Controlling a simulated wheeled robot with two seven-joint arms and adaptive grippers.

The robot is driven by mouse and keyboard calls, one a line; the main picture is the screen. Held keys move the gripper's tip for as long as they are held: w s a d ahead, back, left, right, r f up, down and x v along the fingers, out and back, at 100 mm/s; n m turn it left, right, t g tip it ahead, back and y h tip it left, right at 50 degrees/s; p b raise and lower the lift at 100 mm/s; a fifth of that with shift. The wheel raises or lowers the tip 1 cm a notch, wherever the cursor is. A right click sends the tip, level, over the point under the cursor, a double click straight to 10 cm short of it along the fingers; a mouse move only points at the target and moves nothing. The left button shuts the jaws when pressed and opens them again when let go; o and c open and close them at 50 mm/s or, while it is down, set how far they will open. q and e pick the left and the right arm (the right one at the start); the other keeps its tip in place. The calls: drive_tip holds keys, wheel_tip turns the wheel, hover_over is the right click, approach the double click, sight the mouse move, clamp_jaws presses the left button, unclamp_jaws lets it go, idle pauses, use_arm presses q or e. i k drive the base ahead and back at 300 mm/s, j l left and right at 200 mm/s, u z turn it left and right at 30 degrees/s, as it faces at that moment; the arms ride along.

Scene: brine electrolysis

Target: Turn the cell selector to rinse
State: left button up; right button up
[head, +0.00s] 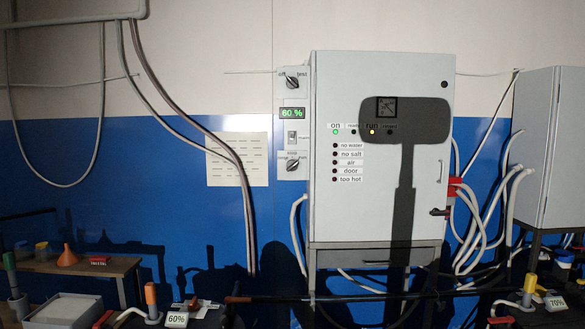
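A grey control cabinet (380,215) stands in the middle of the head view with a narrow side panel on its left. On that panel is a lower black rotary knob (292,165) with small labels above and at both sides; the left one may read "rinse", but the print is blurred. An upper black knob (292,82) has labels that look like "off" and "test". I cannot tell exactly where either pointer stands. Neither of my grippers is in view.
A small switch (292,138) sits just above the lower knob. The cabinet has lit green and amber lamps and a door handle (439,172). White hoses run along both sides. A low bench (80,266) with an orange funnel (67,256) is at left. A dark shadow falls across the cabinet.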

sight(291, 166)
drive_tip(key=i+l+u, duration=0.1)
drive_tip(key=i+u, duration=0.3)
drive_tip(key=i+l+u, duration=0.25)
drive_tip(key=i+u, duration=0.15)
drive_tip(key=i, duration=0.15)
